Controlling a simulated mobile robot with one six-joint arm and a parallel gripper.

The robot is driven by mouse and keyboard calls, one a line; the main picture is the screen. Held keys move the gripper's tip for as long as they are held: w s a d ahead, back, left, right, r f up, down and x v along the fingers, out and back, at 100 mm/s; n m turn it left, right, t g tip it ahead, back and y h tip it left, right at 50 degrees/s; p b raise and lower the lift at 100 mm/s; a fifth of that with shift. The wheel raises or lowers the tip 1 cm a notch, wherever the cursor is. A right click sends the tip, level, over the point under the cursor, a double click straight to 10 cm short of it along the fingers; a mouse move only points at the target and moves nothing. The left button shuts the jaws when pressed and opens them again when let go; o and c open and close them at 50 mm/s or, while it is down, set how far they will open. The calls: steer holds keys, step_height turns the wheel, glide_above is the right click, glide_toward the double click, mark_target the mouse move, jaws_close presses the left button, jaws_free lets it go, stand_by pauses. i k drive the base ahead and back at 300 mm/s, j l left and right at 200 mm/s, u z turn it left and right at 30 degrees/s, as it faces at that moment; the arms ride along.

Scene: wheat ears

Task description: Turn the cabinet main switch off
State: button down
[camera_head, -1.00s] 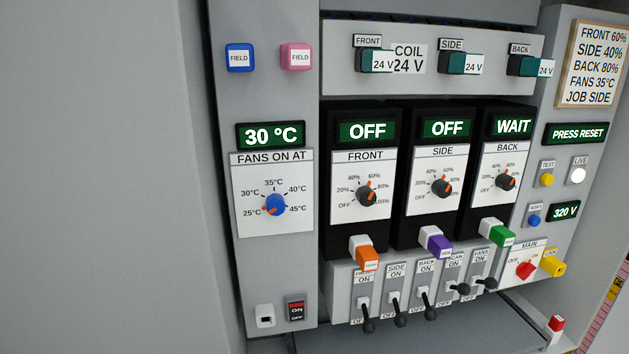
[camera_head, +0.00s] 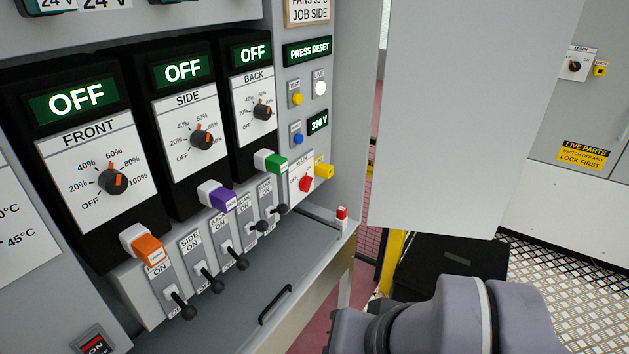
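The cabinet main switch is a red rotary knob (camera_head: 306,184) on a white plate labelled MAIN, low on the right of the open cabinet. OFF is printed to the left of the knob. Which mark the knob points at is too small to tell for sure. A yellow lock piece (camera_head: 324,170) sits just right of it. A thick grey-purple part of my own arm fills the bottom right of the view, well apart from the knob. My gripper is not in view.
Displays labelled FRONT, SIDE and BACK read OFF; another (camera_head: 307,52) reads PRESS RESET, and a voltage display (camera_head: 318,123) reads 320 V. Several black toggle levers (camera_head: 211,282) stick out left of the switch. The open door (camera_head: 455,120) stands right. A small red-topped block (camera_head: 342,214) is on the ledge.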

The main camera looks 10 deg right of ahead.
mark_target(305, 182)
steer(key=i+l+z, duration=0.1)
steer(key=i, duration=0.25)
steer(key=i+l, duration=0.3)
steer(key=i+l+z, duration=0.15)
steer(key=i, duration=0.3)
